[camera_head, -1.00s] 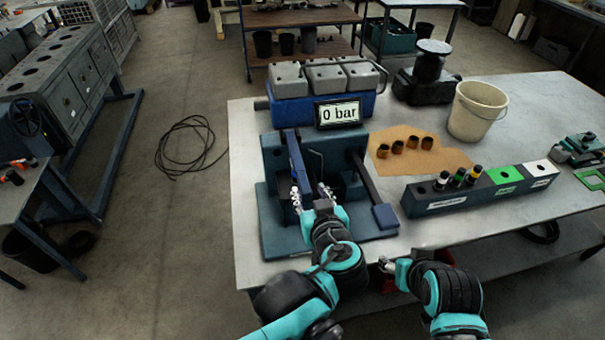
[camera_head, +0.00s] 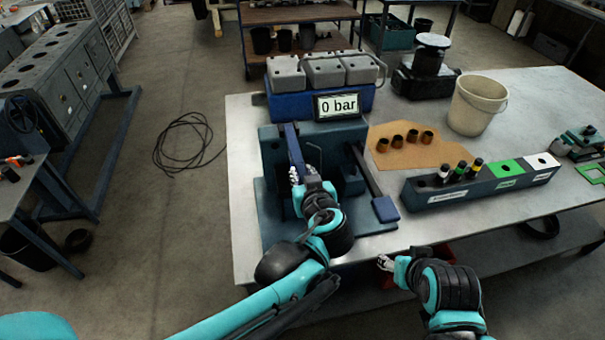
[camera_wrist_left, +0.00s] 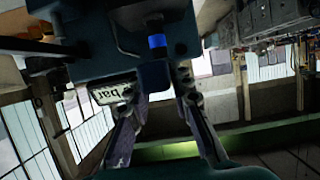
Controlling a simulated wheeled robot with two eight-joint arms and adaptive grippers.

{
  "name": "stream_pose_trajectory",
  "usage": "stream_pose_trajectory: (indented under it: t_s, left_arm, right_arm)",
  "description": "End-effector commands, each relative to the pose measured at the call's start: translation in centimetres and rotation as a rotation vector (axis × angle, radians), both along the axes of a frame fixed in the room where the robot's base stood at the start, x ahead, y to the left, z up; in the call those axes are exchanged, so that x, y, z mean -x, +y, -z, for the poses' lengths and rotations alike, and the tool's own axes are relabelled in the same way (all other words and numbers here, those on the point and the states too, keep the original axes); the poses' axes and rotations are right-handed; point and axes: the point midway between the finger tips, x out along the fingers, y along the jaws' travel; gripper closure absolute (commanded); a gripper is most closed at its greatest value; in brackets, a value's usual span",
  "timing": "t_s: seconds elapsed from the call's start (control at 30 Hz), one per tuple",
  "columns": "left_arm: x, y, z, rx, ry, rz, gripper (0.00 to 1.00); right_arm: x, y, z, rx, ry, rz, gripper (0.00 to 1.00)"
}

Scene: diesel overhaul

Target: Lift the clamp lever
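A dark-blue test stand (camera_head: 275,225) sits on the near left part of the table. A blue lever bar (camera_head: 294,146), which looks like the clamp lever, slopes up on its left side. My left gripper (camera_head: 303,174) is at the lower end of this bar; the hand partly hides the contact. In the left wrist view, the two fingers (camera_wrist_left: 163,84) stand apart with a dark blue piece (camera_wrist_left: 154,74) at their tips, and I see no firm grip. A second lever with a blue pad (camera_head: 385,209) is on the right. My right gripper (camera_head: 385,263) is by the table's front edge, its fingers too small to read.
A display (camera_head: 338,106) reads 0 bar, before a blue box with grey blocks (camera_head: 325,73). Brown bushings (camera_head: 411,138) lie on a tan sheet. A long sorting block (camera_head: 480,186), a bucket (camera_head: 478,104) and a black stand (camera_head: 428,75) are further right.

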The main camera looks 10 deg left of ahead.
Motion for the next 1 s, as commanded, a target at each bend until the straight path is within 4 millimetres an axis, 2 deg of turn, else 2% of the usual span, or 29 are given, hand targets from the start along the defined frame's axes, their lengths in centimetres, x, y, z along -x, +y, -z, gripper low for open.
stream_pose_trajectory:
  t_s: [0.2, 0.37, 0.8, 1.0]
  left_arm:
    - [0.0, 0.0, -0.2, 0.002, 0.006, 0.0, 1.0]
    - [-0.1, 0.1, -1.3, 0.015, 0.041, -0.002, 1.0]
    - [-1.4, 0.5, -7.4, 0.103, 0.309, -0.004, 1.0]
    - [-2.6, 0.9, -9.6, 0.144, 0.44, -0.003, 1.0]
  right_arm:
    - [0.0, 0.0, -0.3, 0.0, 0.0, 0.0, 0.44]
    - [0.0, 0.0, -1.8, 0.0, 0.0, 0.0, 0.44]
    - [0.0, 0.0, -10.2, 0.0, 0.0, 0.0, 0.44]
    - [0.0, 0.0, -12.9, 0.0, 0.0, 0.0, 0.44]
